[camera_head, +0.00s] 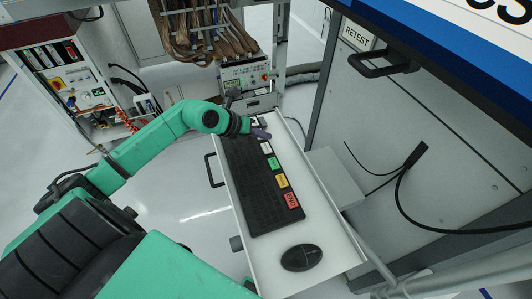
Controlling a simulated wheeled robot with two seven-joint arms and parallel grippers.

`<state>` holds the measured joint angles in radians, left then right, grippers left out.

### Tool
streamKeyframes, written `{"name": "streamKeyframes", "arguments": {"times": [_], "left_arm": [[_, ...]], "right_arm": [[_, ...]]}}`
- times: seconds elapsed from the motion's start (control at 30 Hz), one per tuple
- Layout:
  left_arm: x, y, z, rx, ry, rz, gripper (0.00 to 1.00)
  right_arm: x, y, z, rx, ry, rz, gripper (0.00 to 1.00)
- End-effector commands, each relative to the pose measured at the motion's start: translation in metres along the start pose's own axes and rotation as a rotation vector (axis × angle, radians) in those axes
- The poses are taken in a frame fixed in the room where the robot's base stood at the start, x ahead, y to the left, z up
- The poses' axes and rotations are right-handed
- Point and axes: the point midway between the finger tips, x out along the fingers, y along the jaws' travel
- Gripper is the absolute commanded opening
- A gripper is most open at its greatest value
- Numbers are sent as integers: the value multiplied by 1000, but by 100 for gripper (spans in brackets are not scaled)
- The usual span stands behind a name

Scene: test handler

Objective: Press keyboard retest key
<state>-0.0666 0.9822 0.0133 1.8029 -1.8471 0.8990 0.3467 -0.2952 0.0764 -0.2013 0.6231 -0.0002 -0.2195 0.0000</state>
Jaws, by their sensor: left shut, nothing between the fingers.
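A black keyboard (258,197) lies on a white pull-out drawer tray (318,225). Along its right side are several coloured labels: a red one (291,200), an orange one (282,181), a green one (273,163) and a white one (266,148). My left gripper (262,133) is shut and empty, over the far end of the keyboard. It hides part of that end, and I cannot tell whether it touches a key. Which key is the retest key is too small to read. My right gripper is not in view.
A black mouse (301,257) lies at the tray's near end. A black cable (404,190) hangs there. Cable bundles (208,35) hang behind my left arm.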

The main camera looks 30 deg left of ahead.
Motion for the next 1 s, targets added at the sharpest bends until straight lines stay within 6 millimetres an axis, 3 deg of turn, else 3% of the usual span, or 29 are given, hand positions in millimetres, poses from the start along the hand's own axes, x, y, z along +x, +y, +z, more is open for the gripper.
{"name": "streamKeyframes", "arguments": {"times": [0.03, 0.2, 1.0], "left_arm": [[9, 7, -7, 0, 1, 1, 0], [18, 13, -13, 1, -1, 0, 0], [18, 13, -13, 0, -1, -1, 0]], "right_arm": [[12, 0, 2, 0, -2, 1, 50], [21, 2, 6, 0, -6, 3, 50], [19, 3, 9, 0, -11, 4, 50]]}}
